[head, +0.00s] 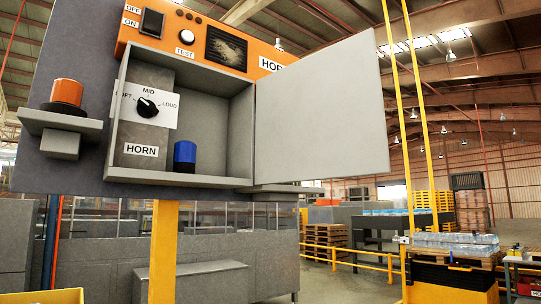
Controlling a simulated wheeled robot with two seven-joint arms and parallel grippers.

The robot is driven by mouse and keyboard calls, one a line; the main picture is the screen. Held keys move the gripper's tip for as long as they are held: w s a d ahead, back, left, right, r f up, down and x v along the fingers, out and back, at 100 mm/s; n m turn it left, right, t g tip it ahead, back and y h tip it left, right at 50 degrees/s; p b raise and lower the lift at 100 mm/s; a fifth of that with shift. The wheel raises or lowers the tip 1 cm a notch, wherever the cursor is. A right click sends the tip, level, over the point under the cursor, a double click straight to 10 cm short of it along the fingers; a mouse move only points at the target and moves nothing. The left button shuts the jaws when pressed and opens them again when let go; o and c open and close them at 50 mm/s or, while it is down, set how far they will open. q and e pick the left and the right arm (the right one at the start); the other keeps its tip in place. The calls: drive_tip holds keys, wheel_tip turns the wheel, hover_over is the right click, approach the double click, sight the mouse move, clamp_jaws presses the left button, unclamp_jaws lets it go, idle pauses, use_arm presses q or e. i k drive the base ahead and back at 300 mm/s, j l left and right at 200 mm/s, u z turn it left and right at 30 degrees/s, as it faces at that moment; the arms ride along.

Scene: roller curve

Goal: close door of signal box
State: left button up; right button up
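The signal box (116,140) is a grey open-fronted box on a dark panel (75,100), seen from slightly below. Its grey door (325,110) is hinged on the right side and stands wide open, swung out to the right. Inside are a black rotary knob (147,108) on a white SOFT/MID/LOUD label, a HORN label (141,150) and a blue cylinder (185,155). Neither of my grippers shows in the head view.
An orange cylinder (67,92) stands on a ledge at the left. A yellow post (163,250) is below. Pallets and bottle packs stand at the back right.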

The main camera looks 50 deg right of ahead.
sight(320, 116)
drive_tip(key=l, duration=0.45)
drive_tip(key=k+l+u, duration=0.1)
drive_tip(key=l, duration=0.35)
drive_tip(key=k+l+u, duration=0.1)
drive_tip(key=l, duration=0.35)
drive_tip(key=k+l, duration=0.1)
drive_tip(key=l, duration=0.35)
drive_tip(key=k+l+u, duration=0.1)
drive_tip(key=l, duration=0.3)
drive_tip(key=k+l, duration=0.1)
drive_tip(key=l, duration=0.35)
drive_tip(key=k+l+u, duration=0.15)
drive_tip(key=l, duration=0.3)
drive_tip(key=k+l, duration=0.1)
drive_tip(key=l, duration=0.3)
